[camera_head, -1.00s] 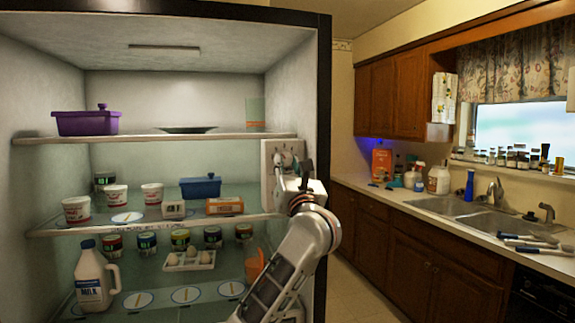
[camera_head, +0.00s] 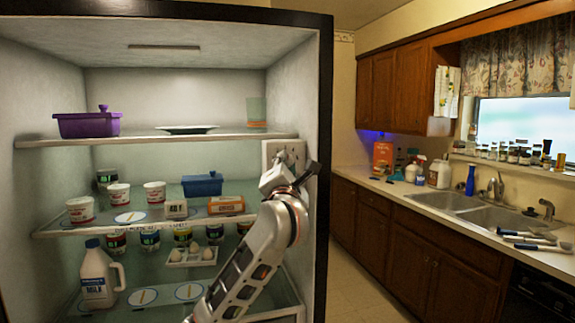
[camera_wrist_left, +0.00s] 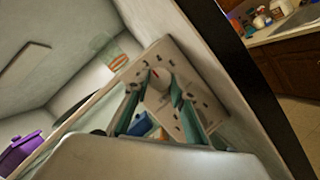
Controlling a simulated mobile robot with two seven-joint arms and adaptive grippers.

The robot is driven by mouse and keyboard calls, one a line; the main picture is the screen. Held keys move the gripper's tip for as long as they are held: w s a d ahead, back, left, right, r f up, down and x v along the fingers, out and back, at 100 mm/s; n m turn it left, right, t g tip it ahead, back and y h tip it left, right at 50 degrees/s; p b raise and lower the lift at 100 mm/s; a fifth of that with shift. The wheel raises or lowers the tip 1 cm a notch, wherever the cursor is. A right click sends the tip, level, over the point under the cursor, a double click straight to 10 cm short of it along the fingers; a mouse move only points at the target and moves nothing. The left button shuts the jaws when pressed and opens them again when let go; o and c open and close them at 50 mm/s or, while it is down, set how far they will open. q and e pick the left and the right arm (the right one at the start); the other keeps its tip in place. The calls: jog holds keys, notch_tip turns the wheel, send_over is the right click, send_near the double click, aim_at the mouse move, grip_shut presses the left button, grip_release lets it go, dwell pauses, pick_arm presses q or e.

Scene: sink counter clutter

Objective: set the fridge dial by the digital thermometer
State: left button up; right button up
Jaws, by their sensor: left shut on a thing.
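The fridge dial is a round white knob (camera_wrist_left: 158,80) on a pale panel (camera_wrist_left: 188,100) with dark marks around it, seen in the left wrist view. The panel (camera_head: 270,151) also shows on the fridge's right inner wall in the head view. My left gripper (camera_wrist_left: 156,91) is shut on the knob, one finger on each side; in the head view its body (camera_head: 274,180) hides the knob. A small white box, which looks like the digital thermometer (camera_head: 175,209), stands on the middle shelf; its reading is too small to tell. My right gripper is not in view.
An orange carton (camera_head: 226,205) and a blue container (camera_head: 202,185) stand left of my arm on the middle shelf (camera_head: 75,229). A purple dish (camera_head: 87,125) is on the upper shelf. Egg tray (camera_head: 190,257) and milk jug (camera_head: 97,275) are below.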

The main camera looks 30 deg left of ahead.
pick_arm(q)
jog(key=m, duration=0.1)
jog(key=m+h, duration=0.1)
jog(key=m, duration=0.2)
jog(key=shift+s+r+h, duration=0.1)
jog(key=shift+r+h, duration=0.15)
jog(key=shift+h, duration=0.15)
jog(key=shift+m+g+h, duration=0.5)
jog(key=shift+m+g, duration=0.3)
jog(key=shift+m, duration=1.3)
jog(key=o, duration=1.1)
jog(key=v, duration=1.2)
jog(key=shift+a+r, duration=0.1)
